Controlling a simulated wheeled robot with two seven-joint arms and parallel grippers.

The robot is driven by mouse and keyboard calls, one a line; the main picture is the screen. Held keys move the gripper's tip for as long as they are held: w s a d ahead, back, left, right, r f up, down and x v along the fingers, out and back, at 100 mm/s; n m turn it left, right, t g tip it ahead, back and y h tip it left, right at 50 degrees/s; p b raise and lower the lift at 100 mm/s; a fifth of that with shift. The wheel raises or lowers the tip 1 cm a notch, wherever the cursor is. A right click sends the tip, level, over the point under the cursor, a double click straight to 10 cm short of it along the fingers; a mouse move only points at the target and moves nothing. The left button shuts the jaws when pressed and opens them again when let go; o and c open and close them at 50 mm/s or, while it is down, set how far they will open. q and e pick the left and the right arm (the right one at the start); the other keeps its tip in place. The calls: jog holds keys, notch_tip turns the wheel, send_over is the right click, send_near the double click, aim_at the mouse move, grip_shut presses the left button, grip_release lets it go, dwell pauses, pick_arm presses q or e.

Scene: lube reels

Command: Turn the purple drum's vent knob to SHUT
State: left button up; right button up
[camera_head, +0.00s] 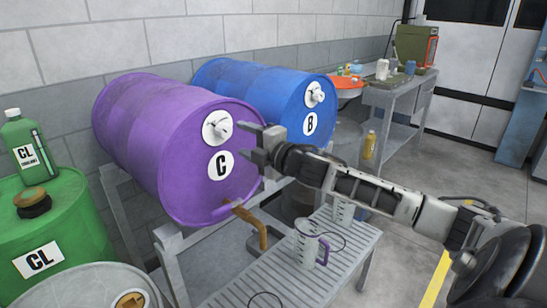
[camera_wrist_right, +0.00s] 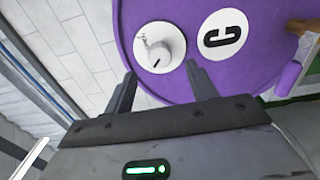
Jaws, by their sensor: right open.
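The purple drum (camera_head: 150,130) lies on its side on a grey rack, its round end marked C facing the right. Its vent knob (camera_head: 222,128) sits on a white round plate above the C label; its setting is too small to read. In the right wrist view the knob (camera_wrist_right: 158,60) shows on its white plate just ahead of my fingers. My right gripper (camera_head: 252,143) is open and empty, in front of the drum's end, close to the knob and to its right. The fingertips in the wrist view (camera_wrist_right: 160,75) straddle the plate's lower part, apparently not gripping the knob. My left gripper is out of view.
A blue drum (camera_head: 240,85) marked B lies behind, with its own knob (camera_head: 315,95). A brown tap (camera_head: 248,220) juts below the purple drum. Measuring jugs (camera_head: 307,245) stand on the slatted shelf (camera_head: 250,275). Green CL drum (camera_head: 70,220) is at left. Floor is clear at right.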

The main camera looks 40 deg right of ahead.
jog(key=s, duration=0.9)
jog(key=shift+d+b, duration=0.3)
jog(key=shift+b, duration=0.1)
jog(key=shift+s+f, duration=0.1)
jog(key=s+a+f+m+g+h, duration=0.1)
jog(key=s+a+f+m+g, duration=0.2)
jog(key=f, duration=0.7)
jog(key=s+a+f+m+g, duration=0.1)
jog(key=s+a+f+m, duration=0.3)
jog(key=f, duration=0.6)
jog(key=s+a+f+m+g+y, duration=0.1)
jog(key=s+a+f+m, duration=0.3)
jog(key=a, duration=0.5)
jog(key=s+a+f+m+g+y, duration=0.1)
jog(key=s+a+f+m, duration=0.4)
jog(key=a, duration=0.5)
notch_tip(320, 180, down, 2)
jog(key=shift+s+f+g+y, duration=0.25)
jog(key=shift+s+g+y, duration=0.15)
jog(key=shift+s+g, duration=0.45)
